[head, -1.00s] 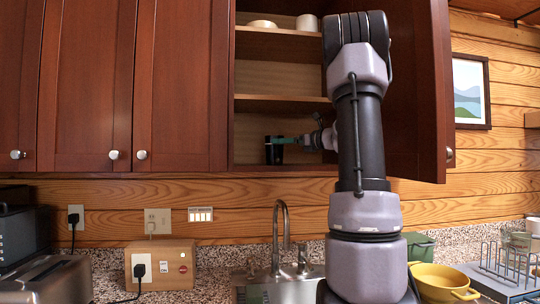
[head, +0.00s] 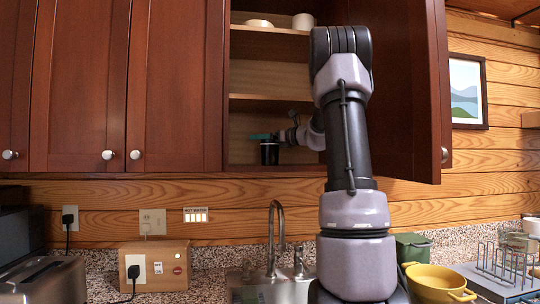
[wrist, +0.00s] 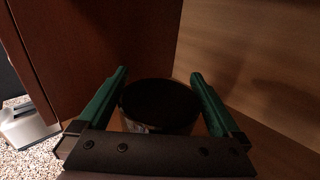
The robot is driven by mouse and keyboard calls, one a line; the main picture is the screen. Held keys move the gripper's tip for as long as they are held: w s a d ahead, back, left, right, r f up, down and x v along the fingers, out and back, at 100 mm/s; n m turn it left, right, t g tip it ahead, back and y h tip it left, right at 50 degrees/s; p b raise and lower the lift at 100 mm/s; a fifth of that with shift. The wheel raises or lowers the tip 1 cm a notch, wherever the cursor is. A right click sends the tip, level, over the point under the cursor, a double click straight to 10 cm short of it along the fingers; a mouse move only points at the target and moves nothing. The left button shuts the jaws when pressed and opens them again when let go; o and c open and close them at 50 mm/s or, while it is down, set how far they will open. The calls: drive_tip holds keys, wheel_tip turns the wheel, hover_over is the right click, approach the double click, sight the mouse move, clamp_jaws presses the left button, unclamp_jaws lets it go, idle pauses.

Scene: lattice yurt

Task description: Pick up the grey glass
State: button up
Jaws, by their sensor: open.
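The grey glass (head: 269,154) looks dark, nearly black, and stands upright on the bottom shelf of the open cabinet. In the wrist view its round dark top (wrist: 160,103) lies between the two green fingers. My gripper (head: 261,136) is at the height of the glass's rim. In the wrist view my gripper (wrist: 157,82) is open, with a finger on each side of the glass and a small gap showing on both sides. The lower part of the glass is hidden by the gripper's palm in that view.
The open cabinet door (head: 408,95) stands right of my arm, and a closed door (head: 175,90) borders the opening on the left. A shelf (head: 270,103) is above the glass. A bowl (head: 258,23) and a white cup (head: 303,21) sit on the top shelf.

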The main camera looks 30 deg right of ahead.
drive_tip(key=c, duration=1.5)
drive_tip(key=shift+c, duration=0.4)
drive_tip(key=shift+r, duration=0.15)
